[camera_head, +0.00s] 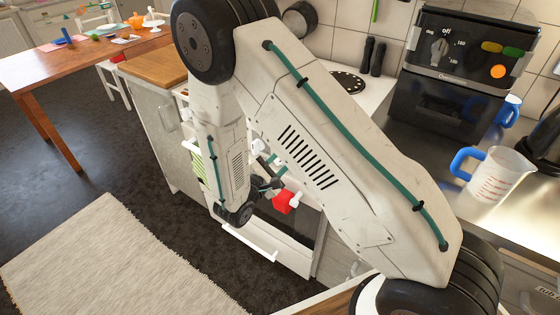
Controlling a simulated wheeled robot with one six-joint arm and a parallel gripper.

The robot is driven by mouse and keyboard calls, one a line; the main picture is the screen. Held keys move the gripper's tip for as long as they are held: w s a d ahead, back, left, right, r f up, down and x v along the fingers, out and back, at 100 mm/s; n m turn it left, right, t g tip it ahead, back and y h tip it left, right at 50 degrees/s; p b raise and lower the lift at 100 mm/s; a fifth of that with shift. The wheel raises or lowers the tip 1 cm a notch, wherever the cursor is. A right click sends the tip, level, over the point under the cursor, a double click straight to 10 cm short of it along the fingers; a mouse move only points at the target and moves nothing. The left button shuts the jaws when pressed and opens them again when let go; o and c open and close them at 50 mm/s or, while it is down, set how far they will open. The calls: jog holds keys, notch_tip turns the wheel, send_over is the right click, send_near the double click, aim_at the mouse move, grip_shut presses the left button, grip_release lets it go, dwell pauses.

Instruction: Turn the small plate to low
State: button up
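The white cooker (372,92) stands behind my arm, which covers most of its top and front. One dark round hob plate (348,82) with light marks shows on its top; I cannot tell if it is the small plate. On the cooker front, a white knob (295,199) shows beside a red piece (282,202); whether they are joined is unclear. My gripper (270,186) is small and partly hidden at the cooker front, close to the red piece. Whether it touches anything, and whether its fingers are open, cannot be seen. The knob markings are not readable.
A black air fryer (462,60) and a measuring jug (497,175) with a blue handle stand on the steel counter at right. A white oven handle (250,243) sticks out below. A wooden table (75,75) is at far left. The floor by the rug (110,262) is clear.

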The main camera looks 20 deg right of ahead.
jog(key=shift+s+m, duration=0.1)
jog(key=shift+m, duration=0.5)
jog(key=shift+f, duration=0.1)
jog(key=o, duration=0.7)
jog(key=v, duration=0.7)
jog(key=shift+s+a, duration=0.2)
jog(key=shift+a, duration=0.05)
